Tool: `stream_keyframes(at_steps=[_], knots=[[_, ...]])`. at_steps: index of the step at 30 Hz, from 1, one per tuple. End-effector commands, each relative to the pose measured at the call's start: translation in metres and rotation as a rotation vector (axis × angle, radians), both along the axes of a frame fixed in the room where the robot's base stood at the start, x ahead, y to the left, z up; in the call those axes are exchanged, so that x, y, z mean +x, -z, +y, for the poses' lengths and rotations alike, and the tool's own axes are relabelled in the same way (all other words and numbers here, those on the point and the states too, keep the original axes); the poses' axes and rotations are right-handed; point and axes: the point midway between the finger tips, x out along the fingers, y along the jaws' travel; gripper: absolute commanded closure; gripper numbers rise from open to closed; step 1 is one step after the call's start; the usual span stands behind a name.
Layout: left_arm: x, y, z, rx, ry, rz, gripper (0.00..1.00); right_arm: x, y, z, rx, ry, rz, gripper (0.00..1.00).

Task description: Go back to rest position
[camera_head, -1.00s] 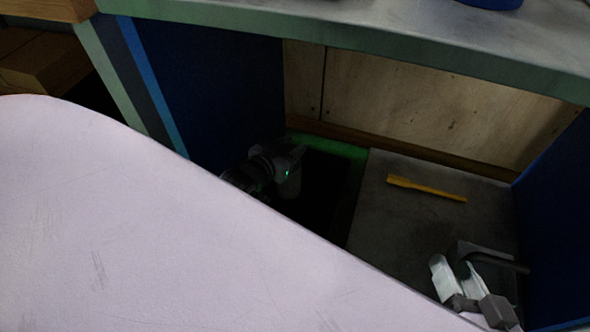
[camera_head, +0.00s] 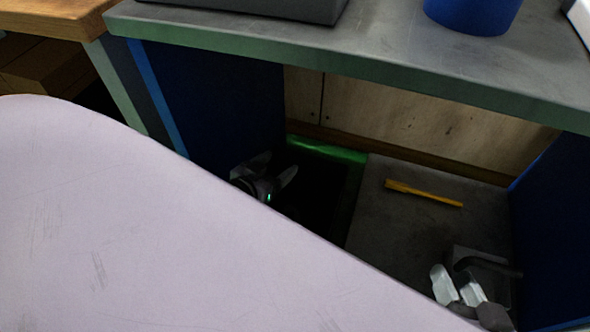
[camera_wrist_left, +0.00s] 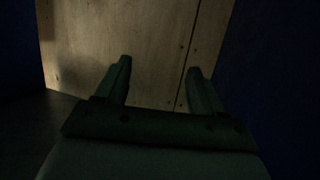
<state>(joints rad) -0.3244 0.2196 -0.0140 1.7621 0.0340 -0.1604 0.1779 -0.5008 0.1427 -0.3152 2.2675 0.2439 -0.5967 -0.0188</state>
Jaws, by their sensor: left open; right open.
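My left gripper (camera_head: 274,164) is open and empty in the head view, low between the blue side panels under the bench. The left wrist view shows its two fingers (camera_wrist_left: 160,75) spread apart with nothing between them, facing a wooden panel (camera_wrist_left: 130,40). My right gripper (camera_head: 454,278) is open at the lower right of the head view, with nothing seen between its pale fingers. It is close to a grey block with a dark curved bar (camera_head: 490,264); I cannot tell whether they touch. Most of both arms is hidden.
A grey bench top with a green edge (camera_head: 400,75) spans above both grippers. A blue container (camera_head: 472,14) and a grey box (camera_head: 260,8) stand on it. A yellow stick-like object (camera_head: 423,193) lies on the dark grey surface below. Blue panels (camera_head: 215,95) close the sides.

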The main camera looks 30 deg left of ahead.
Motion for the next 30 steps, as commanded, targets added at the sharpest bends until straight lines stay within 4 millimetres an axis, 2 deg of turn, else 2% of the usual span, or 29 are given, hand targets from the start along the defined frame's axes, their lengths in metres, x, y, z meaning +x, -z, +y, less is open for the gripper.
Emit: stream_keyframes(at_steps=[10, 13, 17, 21, 27, 28, 30], knots=[[-0.006, -0.002, 0.0, 0.0, 0.0, -0.001, 0.32, -0.002, 0.001, -0.002, -0.016, 0.003, 0.001, 0.57], [-0.009, -0.005, -0.01, -0.011, 0.014, 0.005, 0.32, -0.002, 0.0, -0.003, -0.018, 0.002, 0.0, 0.57], [-0.021, -0.017, -0.051, -0.051, 0.08, 0.039, 0.32, -0.002, 0.0, -0.002, -0.018, 0.001, 0.0, 0.57], [-0.046, -0.042, -0.113, -0.116, 0.195, 0.095, 0.32, -0.002, 0.0, -0.002, -0.016, 0.002, -0.001, 0.57], [-0.088, -0.083, -0.183, -0.203, 0.357, 0.154, 0.32, -0.002, 0.0, -0.002, -0.016, 0.002, 0.0, 0.57], [-0.095, -0.09, -0.192, -0.215, 0.381, 0.162, 0.32, -0.002, 0.0, -0.002, -0.016, 0.002, 0.0, 0.57], [-0.095, -0.103, -0.188, -0.202, 0.371, 0.175, 0.32, -0.002, -0.015, -0.006, -0.027, 0.011, 0.005, 0.57]])
